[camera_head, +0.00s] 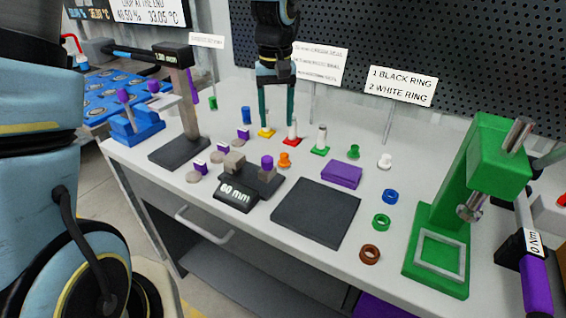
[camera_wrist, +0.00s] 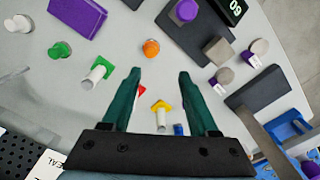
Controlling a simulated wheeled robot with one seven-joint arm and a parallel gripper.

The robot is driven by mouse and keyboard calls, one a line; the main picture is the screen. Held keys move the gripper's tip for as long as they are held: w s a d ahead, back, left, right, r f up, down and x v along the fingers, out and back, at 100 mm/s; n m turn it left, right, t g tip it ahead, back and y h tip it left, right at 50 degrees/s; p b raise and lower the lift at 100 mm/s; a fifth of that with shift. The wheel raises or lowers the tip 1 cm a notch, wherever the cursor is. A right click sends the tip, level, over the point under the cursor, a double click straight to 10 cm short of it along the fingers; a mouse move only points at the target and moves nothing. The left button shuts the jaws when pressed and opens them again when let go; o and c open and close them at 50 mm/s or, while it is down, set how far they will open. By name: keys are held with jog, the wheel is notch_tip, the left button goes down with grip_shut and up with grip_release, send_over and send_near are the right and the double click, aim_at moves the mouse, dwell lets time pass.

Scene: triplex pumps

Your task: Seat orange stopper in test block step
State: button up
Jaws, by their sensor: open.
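The orange stopper (camera_head: 284,160) stands on the white bench top, left of the purple block (camera_head: 341,174). It also shows in the wrist view (camera_wrist: 151,48), beyond my fingertips and roughly between their lines. My gripper (camera_head: 277,121) points down with its two green fingers apart and nothing between them; in the wrist view the gripper (camera_wrist: 160,75) is wide open. I cannot tell for sure which part is the test block. A dark fixture marked 60 mm (camera_head: 236,196) carries a grey block (camera_head: 234,163) and a purple-topped piece (camera_head: 267,163).
Green (camera_head: 354,151) and white (camera_head: 385,161) stoppers are farther right. A dark mat (camera_head: 316,212) lies bare. A green press (camera_head: 450,215) stands at right.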

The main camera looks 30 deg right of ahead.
aim_at(284, 155)
jog(key=f, duration=0.1)
jog(key=d+f, duration=0.1)
jog(key=f, duration=0.1)
jog(key=s+d+f+p, duration=0.1)
jog(key=shift+f, duration=0.35)
jog(key=shift+a+f+p, duration=0.2)
jog(key=shift+f+p, duration=0.8)
jog(key=shift+f, duration=2)
grip_shut()
